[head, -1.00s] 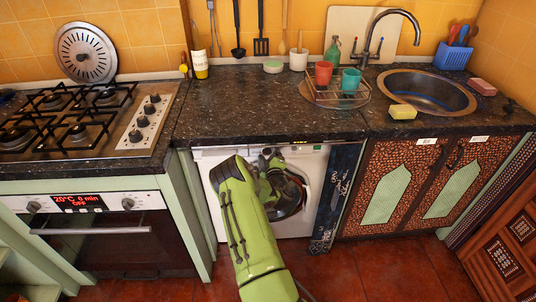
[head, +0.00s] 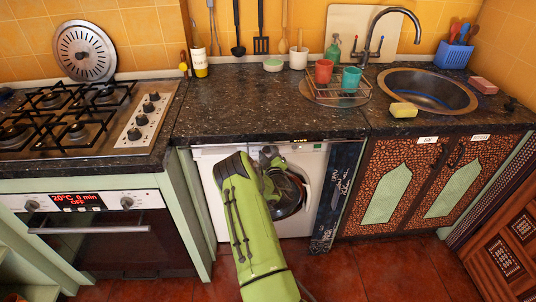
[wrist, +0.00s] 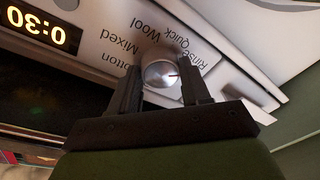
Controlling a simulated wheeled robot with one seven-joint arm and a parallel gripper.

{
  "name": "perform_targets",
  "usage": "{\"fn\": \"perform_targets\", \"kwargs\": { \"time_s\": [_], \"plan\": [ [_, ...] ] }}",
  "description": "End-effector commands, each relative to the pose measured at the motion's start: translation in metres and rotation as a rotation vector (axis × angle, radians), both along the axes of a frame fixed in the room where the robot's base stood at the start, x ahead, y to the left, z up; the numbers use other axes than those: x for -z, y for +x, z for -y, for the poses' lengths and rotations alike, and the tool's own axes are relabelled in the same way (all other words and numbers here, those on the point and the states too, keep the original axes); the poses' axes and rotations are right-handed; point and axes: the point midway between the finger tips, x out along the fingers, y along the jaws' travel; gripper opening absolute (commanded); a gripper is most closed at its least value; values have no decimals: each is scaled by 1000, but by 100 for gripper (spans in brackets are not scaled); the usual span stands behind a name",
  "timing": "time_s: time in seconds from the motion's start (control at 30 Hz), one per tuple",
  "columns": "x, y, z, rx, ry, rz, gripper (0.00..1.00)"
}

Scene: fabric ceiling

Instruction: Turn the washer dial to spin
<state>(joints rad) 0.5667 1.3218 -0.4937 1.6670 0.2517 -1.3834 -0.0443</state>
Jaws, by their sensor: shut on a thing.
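The white washer (head: 314,170) stands under the dark counter in the head view, its round door (head: 303,196) partly behind my arm. My gripper (head: 268,155) is at the washer's top panel, where it hides the dial. In the wrist view, the round silver dial (wrist: 162,74) sits between the two dark fingers of my gripper (wrist: 160,65), which is shut on it. A dark mark shows on the dial's right side. Upside-down labels around it include Rinse, Quick, Wool, Mixed and a partly covered "otton". I see no Spin label.
The washer display (wrist: 38,27) reads 0:30, upside down. The counter edge (head: 270,138) overhangs the panel just above my gripper. An oven (head: 100,240) stands left and a patterned cabinet (head: 400,160) right. Red floor in front is mostly clear.

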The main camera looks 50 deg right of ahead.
Motion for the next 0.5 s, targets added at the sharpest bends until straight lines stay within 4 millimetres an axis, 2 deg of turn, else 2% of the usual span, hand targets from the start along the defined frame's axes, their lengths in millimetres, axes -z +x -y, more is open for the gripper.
{"fn": "perform_targets", "kwargs": {
  "time_s": [0.5],
  "plan": [
    [3, 0, 0, 1, 276, 314, 16]
  ]
}}
